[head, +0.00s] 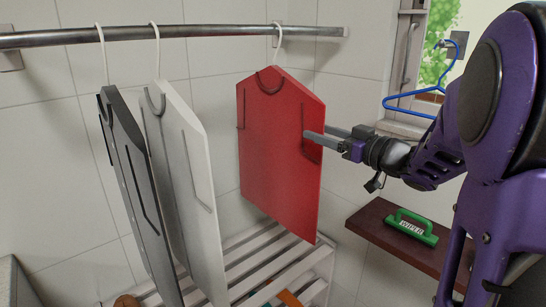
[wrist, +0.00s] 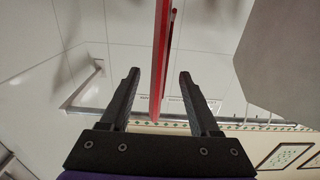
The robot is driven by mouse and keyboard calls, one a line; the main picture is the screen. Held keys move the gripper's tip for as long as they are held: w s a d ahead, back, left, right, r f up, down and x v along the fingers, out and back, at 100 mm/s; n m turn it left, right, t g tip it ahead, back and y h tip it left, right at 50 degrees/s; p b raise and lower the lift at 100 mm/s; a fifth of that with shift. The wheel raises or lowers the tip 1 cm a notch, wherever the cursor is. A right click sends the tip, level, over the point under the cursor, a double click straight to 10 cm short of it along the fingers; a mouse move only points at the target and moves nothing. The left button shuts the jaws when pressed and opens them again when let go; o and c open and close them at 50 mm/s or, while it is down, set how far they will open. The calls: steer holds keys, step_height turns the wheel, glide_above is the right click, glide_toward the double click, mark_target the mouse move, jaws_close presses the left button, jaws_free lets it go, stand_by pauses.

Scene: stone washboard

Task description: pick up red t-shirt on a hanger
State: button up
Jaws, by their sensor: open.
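The red t-shirt (head: 277,150) is a flat, stiff-looking panel hanging from a white hook on the metal rail, rightmost of the hanging clothes. My gripper (head: 316,131) reaches in from the right at the shirt's right edge. One finger lies across the near face; the other shows just past the edge. In the wrist view my gripper (wrist: 160,74) is open, and the red t-shirt (wrist: 161,50) appears edge-on between the two fingers, with a gap on each side. The far finger's tip is partly hidden in the head view.
A white shirt (head: 185,180) and a grey shirt (head: 135,190) hang to the left on the rail (head: 205,31). A white slatted rack (head: 240,263) stands below. A green brush (head: 412,228) sits on a brown shelf (head: 372,222). A blue hanger (head: 415,104) hangs by the window.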

mark_target(301, 127)
steer(key=x, duration=0.7)
steer(key=shift+w+f, duration=0.2)
steer(key=shift+c, duration=0.3)
jaws_close()
stand_by(0.9)
